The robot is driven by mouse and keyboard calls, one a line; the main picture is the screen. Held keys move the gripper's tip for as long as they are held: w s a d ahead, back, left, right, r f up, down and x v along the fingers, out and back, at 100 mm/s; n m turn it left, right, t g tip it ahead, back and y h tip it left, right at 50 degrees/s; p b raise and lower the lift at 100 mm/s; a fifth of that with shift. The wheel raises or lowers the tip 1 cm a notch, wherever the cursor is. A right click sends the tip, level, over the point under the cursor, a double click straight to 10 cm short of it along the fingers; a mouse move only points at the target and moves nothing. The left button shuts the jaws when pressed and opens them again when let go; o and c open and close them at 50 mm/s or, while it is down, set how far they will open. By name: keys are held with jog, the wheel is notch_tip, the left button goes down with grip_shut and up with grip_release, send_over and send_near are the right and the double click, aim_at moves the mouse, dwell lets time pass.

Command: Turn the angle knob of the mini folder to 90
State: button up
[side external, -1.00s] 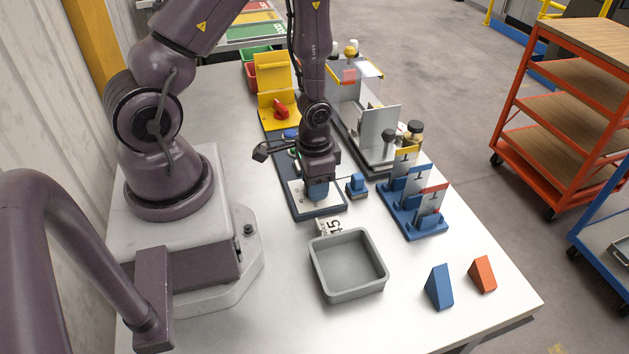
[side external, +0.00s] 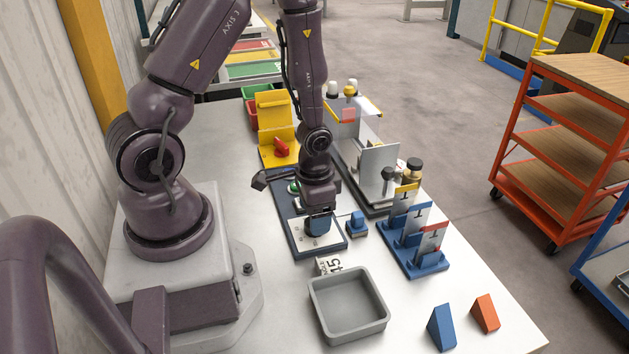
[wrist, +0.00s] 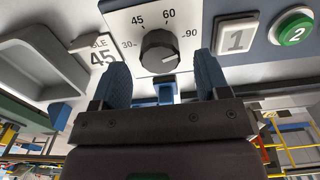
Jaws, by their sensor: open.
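The angle knob (wrist: 159,50) is a dark round knob on a white dial plate (wrist: 120,15) marked 30, 45, 60 and 90. Its pointer is too small to read surely. My gripper (wrist: 161,72) is open, with one blue finger on each side of the knob's lower part in the wrist view.
A label block reading 45 (side external: 328,265) and a grey tray (side external: 348,322) stand near the panel. A small blue part (side external: 356,225) and a blue rack (side external: 415,258) are to the right. A green button (wrist: 294,28) sits along the panel. Blue and orange wedges (side external: 441,327) lie near the front.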

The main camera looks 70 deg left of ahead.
notch_tip(320, 180, up, 11)
jog(key=shift+f, duration=0.15)
dwell(1.4)
